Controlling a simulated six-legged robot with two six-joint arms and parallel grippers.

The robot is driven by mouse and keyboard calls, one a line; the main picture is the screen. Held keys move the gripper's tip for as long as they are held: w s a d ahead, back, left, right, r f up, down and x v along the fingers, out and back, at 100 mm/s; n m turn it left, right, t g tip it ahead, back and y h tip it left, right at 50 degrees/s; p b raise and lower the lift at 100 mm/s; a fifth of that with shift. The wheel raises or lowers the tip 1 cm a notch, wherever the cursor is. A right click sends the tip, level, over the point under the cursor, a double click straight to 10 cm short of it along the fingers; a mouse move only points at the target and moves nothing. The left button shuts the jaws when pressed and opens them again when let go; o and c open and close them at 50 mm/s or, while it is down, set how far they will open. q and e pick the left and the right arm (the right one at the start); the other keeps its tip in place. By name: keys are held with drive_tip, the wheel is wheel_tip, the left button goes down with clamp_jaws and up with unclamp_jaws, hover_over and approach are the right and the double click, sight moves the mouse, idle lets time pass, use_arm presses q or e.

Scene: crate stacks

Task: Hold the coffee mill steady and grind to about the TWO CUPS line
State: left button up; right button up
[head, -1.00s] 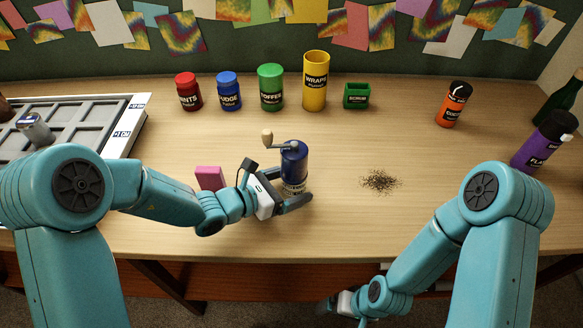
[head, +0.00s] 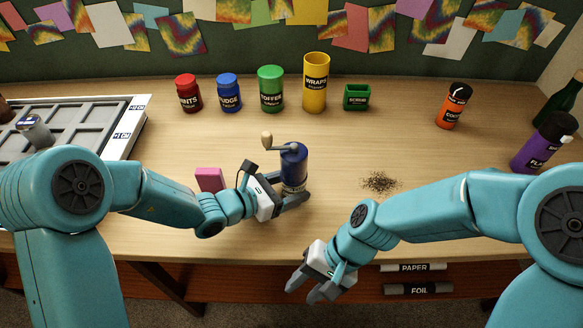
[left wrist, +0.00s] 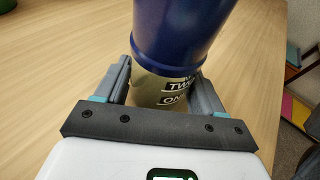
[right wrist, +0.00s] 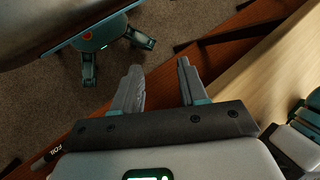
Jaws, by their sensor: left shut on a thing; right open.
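The blue coffee mill (head: 294,166) stands upright on the table, with a crank arm and a pale wooden knob (head: 267,140) on top, pointing left. My left gripper (head: 298,200) is shut around the mill's lower, clear part. In the left wrist view the mill (left wrist: 178,35) rises between the fingers, and a label band (left wrist: 178,90) with partly hidden words starting "TW" and "ON" shows on the clear part. The level of grounds inside cannot be made out. My right gripper (head: 306,291) is open and empty in front of the table edge, below the mill; its spread fingers show in its wrist view (right wrist: 160,85).
Dark grounds (head: 380,183) lie scattered right of the mill. A pink block (head: 210,179) sits to its left. Several labelled jars, including a yellow one (head: 315,85), and a small green bin (head: 356,97) line the back. A grey tray (head: 110,130) is at left, bottles (head: 543,143) at right.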

drive_tip(key=w+a+r+t+y, duration=0.1)
drive_tip(key=w+a+r+y, duration=0.15)
drive_tip(key=r, duration=0.75)
drive_tip(key=w+a+r+y, duration=0.15)
drive_tip(key=a+r, duration=0.25)
drive_tip(key=r, duration=0.7)
wheel_tip(320, 180, up, 8)
drive_tip(key=n+t+h, duration=0.4)
drive_tip(key=n+h, duration=0.4)
drive_tip(key=n, duration=0.1)
hover_over(268, 134)
drive_tip(key=shift+s+a+f, duration=0.1)
drive_tip(key=shift+s+a, duration=0.1)
drive_tip(key=shift+s, duration=0.15)
drive_tip(key=shift+w+d+r+h, duration=0.1)
drive_tip(key=shift+w+r+h, duration=0.15)
drive_tip(key=shift+h, duration=0.15)
drive_tip(key=shift+s+d+x, duration=0.15)
drive_tip(key=shift+s+x, duration=0.1)
drive_tip(key=shift+x, duration=1.2)
drive_tip(key=shift+s+d+x, duration=0.2)
drive_tip(key=shift+s+x, duration=0.05)
drive_tip(key=shift+x, duration=1.15)
drive_tip(key=shift+s+d+x, duration=0.15)
drive_tip(key=shift+s+x, duration=0.1)
drive_tip(key=shift+x, duration=1.2)
drive_tip(key=shift+f, duration=0.2)
drive_tip(key=c, duration=0.7)
